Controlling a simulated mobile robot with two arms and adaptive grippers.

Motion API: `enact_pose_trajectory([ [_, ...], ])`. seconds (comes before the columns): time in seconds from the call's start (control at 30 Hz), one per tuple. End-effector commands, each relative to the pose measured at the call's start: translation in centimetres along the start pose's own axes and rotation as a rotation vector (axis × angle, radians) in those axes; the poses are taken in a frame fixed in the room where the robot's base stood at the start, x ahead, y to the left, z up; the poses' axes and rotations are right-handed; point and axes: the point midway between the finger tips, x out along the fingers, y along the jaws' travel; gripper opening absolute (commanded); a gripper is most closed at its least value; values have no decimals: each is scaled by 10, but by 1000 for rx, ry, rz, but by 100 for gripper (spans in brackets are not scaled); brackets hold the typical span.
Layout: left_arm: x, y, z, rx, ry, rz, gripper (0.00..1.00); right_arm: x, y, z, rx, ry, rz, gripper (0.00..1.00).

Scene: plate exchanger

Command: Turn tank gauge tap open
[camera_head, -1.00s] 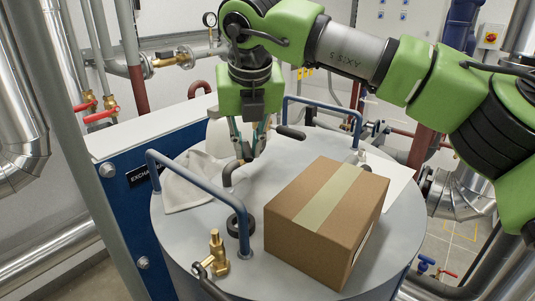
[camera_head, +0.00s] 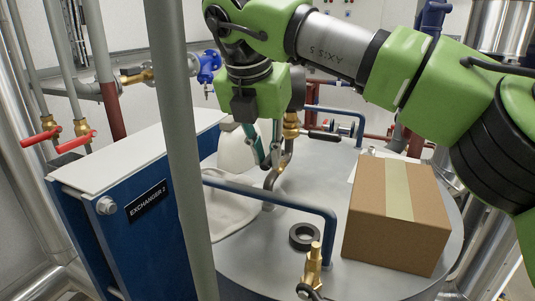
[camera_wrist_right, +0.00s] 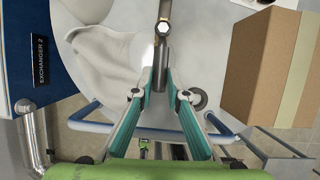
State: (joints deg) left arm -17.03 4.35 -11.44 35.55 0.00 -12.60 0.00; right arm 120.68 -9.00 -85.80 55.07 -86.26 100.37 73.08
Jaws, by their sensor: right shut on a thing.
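My right gripper (camera_head: 268,160) reaches down beside the tap. The exact contact is partly hidden. My left gripper is not in view.
A cardboard box (camera_head: 398,222) sits on the tank top (camera_head: 300,210) at right. A blue handrail (camera_head: 285,202), a black ring (camera_head: 304,236) and a front brass valve (camera_head: 314,265) lie nearer. A white cloth (camera_head: 225,212) lies left. A grey post (camera_head: 180,150) crosses the view.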

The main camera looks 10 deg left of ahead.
Motion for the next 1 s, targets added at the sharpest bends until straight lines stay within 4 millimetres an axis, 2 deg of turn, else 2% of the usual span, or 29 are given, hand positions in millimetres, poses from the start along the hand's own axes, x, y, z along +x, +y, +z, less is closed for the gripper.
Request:
enact_pose_trajectory([
  [0.13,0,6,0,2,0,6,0,-2,2,1,39,-3,-11,0],
  [0.7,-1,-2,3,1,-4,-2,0,-2,1,2,67,-5,-21,0],
  [0.73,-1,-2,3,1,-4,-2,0,-2,1,2,67,-5,-21,22],
  [0.77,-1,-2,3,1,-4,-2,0,-2,1,2,67,-5,-21,30],
  [1.0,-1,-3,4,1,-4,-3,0,-1,1,2,64,-2,-24,31],
])
